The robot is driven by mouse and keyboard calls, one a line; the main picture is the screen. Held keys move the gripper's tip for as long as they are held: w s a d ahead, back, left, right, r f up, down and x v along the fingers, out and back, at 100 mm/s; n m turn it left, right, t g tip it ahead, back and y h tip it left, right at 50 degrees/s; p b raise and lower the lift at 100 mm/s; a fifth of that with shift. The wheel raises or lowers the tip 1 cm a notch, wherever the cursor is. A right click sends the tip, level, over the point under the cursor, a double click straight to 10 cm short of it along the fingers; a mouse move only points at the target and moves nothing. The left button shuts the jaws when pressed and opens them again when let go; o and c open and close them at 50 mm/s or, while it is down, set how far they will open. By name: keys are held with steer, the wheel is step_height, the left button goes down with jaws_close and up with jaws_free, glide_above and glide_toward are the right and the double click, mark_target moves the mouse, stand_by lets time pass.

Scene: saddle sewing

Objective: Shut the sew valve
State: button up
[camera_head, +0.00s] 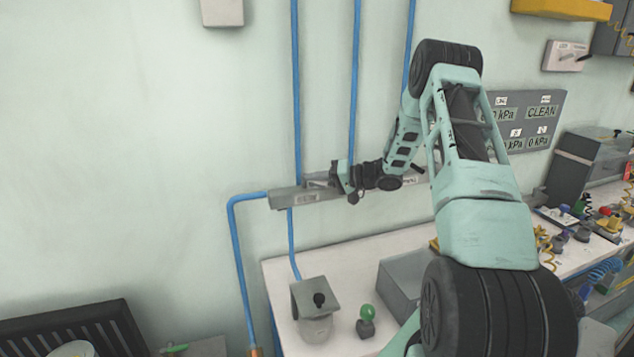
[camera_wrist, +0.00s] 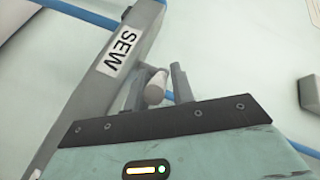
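The sew valve's grey body (camera_wrist: 92,98) crosses the left of the wrist view at a slant, with a white SEW label (camera_wrist: 120,51) on it. A pale, round-ended valve handle (camera_wrist: 156,88) sticks out beside it. My gripper (camera_wrist: 160,77) has its two fingers apart, with the handle between them. The handle is close to the left finger, and a gap shows on the right finger's side. In the head view my gripper (camera_head: 346,182) is at the grey valve bar (camera_head: 300,198) on the wall and hides the handle there.
Blue pipes (camera_head: 296,90) run up the wall from the bar. Below is a white bench with a grey box carrying a black knob (camera_head: 318,299), a green-balled stand (camera_head: 367,313) and a grey bin (camera_head: 405,284). A gauge panel (camera_head: 535,115) hangs at right.

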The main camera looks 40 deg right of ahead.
step_height(320, 180, up, 8)
steer(key=b, duration=0.3)
steer(key=shift+r, duration=0.1)
steer(key=shift+w+r, duration=0.1)
steer(key=shift+r, duration=0.75)
